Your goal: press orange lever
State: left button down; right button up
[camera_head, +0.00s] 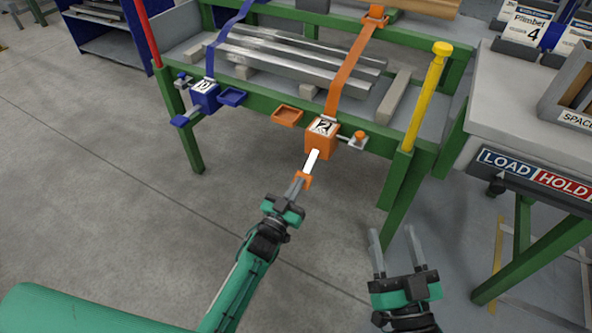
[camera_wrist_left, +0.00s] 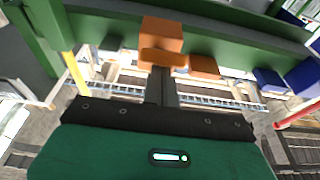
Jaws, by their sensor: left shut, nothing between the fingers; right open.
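The orange lever (camera_head: 312,160) sticks out toward me from the orange box (camera_head: 320,146) marked 2 on the green table's front rail. It has a pale bar and an orange end. My left gripper (camera_head: 299,179) is shut and empty, its fingertips at that orange end. In the left wrist view the shut fingers (camera_wrist_left: 162,72) reach up to the orange end (camera_wrist_left: 162,57), below the orange box (camera_wrist_left: 162,32); whether they touch it I cannot tell. My right gripper (camera_head: 392,231) is open and empty, lower right, away from the lever.
An orange tray (camera_head: 287,116) sits left of the orange box, and an orange knob (camera_head: 359,137) to its right. A blue box (camera_head: 204,96) with a blue lever is further left. A yellow post (camera_head: 428,95) and green leg (camera_head: 396,192) stand right. The floor before the table is clear.

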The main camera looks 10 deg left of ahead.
pick_arm(q)
jog(key=shift+f, duration=0.3)
pick_arm(e)
jog(key=shift+d+r, duration=0.1)
jog(key=shift+r, duration=0.1)
